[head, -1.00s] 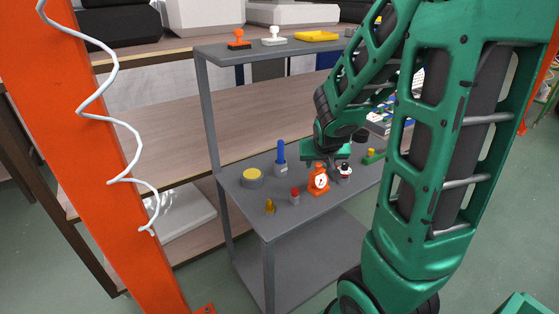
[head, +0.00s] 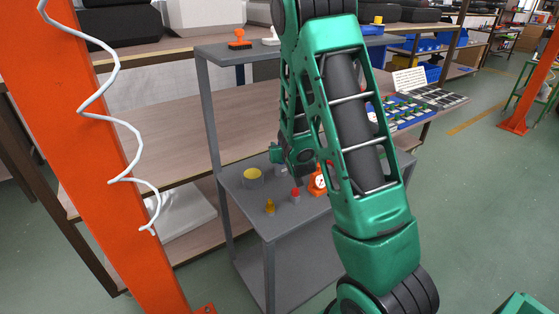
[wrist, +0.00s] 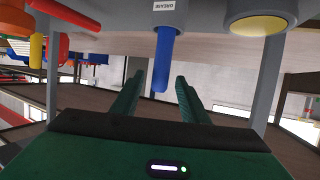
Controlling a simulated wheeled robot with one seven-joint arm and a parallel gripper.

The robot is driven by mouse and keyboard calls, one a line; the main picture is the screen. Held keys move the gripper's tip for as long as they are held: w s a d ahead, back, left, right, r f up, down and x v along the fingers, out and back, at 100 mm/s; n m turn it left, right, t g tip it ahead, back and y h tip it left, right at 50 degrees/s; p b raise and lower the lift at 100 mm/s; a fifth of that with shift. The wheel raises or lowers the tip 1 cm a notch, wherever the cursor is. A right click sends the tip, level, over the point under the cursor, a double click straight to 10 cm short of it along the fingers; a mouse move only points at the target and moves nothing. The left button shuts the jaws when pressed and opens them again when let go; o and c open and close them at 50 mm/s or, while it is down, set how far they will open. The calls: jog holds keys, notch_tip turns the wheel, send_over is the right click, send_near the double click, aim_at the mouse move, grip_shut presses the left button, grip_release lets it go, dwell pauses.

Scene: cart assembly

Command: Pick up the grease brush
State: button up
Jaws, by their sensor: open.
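The grease brush shows in the wrist view as a blue handle (wrist: 163,62) on a pale grey holder with a "GREASE" label, upside down at the top middle. My gripper (wrist: 159,82) is open and empty, its green fingers on either side of the handle's end in that picture. I cannot tell how deep the handle is between them. In the head view my gripper (head: 277,153) is over the cart's middle shelf, in front of the brush. There the blue handle is hidden and only a bit of the grey holder (head: 281,169) shows.
The grey cart shelf (head: 240,199) also holds a yellow-topped round tin (head: 252,178), a small yellow piece (head: 270,208), a red-topped cylinder (head: 295,196) and an orange dial gauge (head: 318,183). Above is the cart's top shelf (head: 215,54) with an orange-handled stamp (head: 239,40).

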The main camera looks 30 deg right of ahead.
jog(key=x, duration=0.6)
jog(key=shift+f, duration=0.1)
grip_shut()
